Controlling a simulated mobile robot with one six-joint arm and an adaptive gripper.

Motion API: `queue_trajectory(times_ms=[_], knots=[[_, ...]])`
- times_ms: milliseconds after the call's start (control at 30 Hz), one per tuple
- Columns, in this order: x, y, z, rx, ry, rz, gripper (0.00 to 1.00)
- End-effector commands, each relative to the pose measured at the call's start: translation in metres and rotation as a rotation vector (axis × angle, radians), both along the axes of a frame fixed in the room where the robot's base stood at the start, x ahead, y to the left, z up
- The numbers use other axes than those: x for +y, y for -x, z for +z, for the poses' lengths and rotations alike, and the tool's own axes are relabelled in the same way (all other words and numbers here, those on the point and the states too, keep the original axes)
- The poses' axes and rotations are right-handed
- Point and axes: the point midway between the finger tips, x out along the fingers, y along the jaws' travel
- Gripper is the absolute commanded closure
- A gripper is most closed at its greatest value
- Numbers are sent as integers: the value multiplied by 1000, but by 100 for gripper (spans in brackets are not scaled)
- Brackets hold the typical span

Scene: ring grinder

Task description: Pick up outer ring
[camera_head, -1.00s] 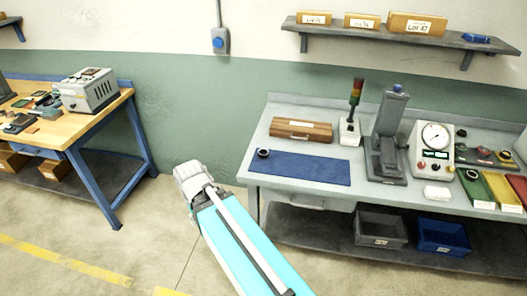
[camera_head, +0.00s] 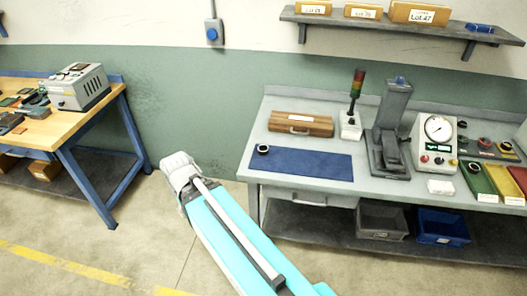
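A small dark ring (camera_head: 263,149) lies at the back left corner of the blue mat (camera_head: 310,165) on the grey workbench. It looks like the outer ring, but it is too small to be sure. Other small dark round parts (camera_head: 474,167) sit near the coloured trays at the right of the bench. My arm (camera_head: 225,225), turquoise and grey, rises from the bottom in front of the bench's left end, apart from the ring. My gripper cannot be made out.
A wooden case (camera_head: 300,125), a signal light (camera_head: 351,120), a grey press-like stand (camera_head: 390,150) and a dial gauge unit (camera_head: 433,140) stand behind or right of the mat. A wooden table (camera_head: 60,125) is at left. Floor lies between.

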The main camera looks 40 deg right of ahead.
Motion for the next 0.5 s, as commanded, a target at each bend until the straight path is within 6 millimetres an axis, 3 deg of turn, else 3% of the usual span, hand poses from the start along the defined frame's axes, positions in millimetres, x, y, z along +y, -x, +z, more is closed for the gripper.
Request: queue_trajectory(times_ms=[33, 200, 367, 500], knots=[[0, 0, 0, 0, 1, 0, 32], [-6, -6, -5, -1, 22, 25, 0], [-30, -24, -19, 2, 98, 122, 0], [-63, -48, -35, 25, 214, 256, 0]])
